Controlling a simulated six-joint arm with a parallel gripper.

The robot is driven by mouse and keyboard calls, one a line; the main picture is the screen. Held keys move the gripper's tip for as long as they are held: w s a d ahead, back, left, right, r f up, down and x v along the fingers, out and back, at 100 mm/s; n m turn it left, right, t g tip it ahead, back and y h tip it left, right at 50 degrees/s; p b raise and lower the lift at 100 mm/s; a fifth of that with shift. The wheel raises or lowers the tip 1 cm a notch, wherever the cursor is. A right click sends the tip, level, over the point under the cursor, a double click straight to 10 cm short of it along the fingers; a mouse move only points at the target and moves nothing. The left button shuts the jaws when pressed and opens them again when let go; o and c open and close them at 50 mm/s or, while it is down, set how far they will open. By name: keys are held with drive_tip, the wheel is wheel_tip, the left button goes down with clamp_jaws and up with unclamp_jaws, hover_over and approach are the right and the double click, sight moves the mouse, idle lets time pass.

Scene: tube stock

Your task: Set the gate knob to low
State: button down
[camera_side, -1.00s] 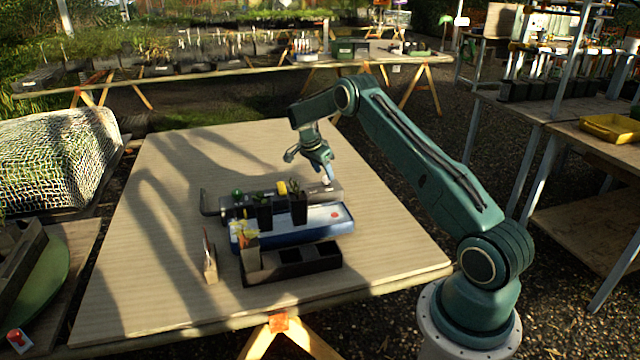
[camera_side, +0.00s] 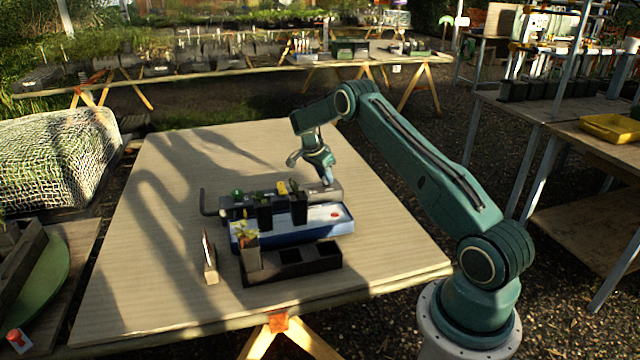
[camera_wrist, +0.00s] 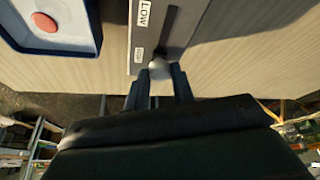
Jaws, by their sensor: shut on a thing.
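The pale gate knob (camera_wrist: 158,65) is a small rounded piece at the near end of a dark slot in a grey housing (camera_wrist: 133,25). A "LOW" label (camera_wrist: 144,14) sits beside the slot's far part, away from the knob. A second small label (camera_wrist: 138,54) is beside the knob, too small to read. My gripper (camera_wrist: 157,74) is shut on the knob, with one finger at each side. In the side view my gripper (camera_side: 327,182) reaches down to the right end of the grey housing (camera_side: 334,191), where the knob itself is hidden.
A blue tray (camera_side: 342,225) with a red button (camera_side: 335,215) lies in front of the housing. Dark pots (camera_side: 299,210) with seedlings stand beside it. A black rack (camera_side: 326,263) and a small block with a card (camera_side: 210,270) are nearer. The table's right side is clear.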

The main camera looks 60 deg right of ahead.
drive_tip(key=shift+w+a, duration=1.95)
drive_tip(key=shift+a, duration=0.05)
drive_tip(key=c, duration=1.2)
unclamp_jaws()
drive_tip(key=shift+o, duration=0.2)
drive_tip(key=shift+r, duration=0.1)
drive_tip(key=v, duration=1.3)
drive_tip(key=shift+a+r, duration=0.2)
drive_tip(key=shift+r, duration=0.1)
drive_tip(key=shift+w, duration=0.1)
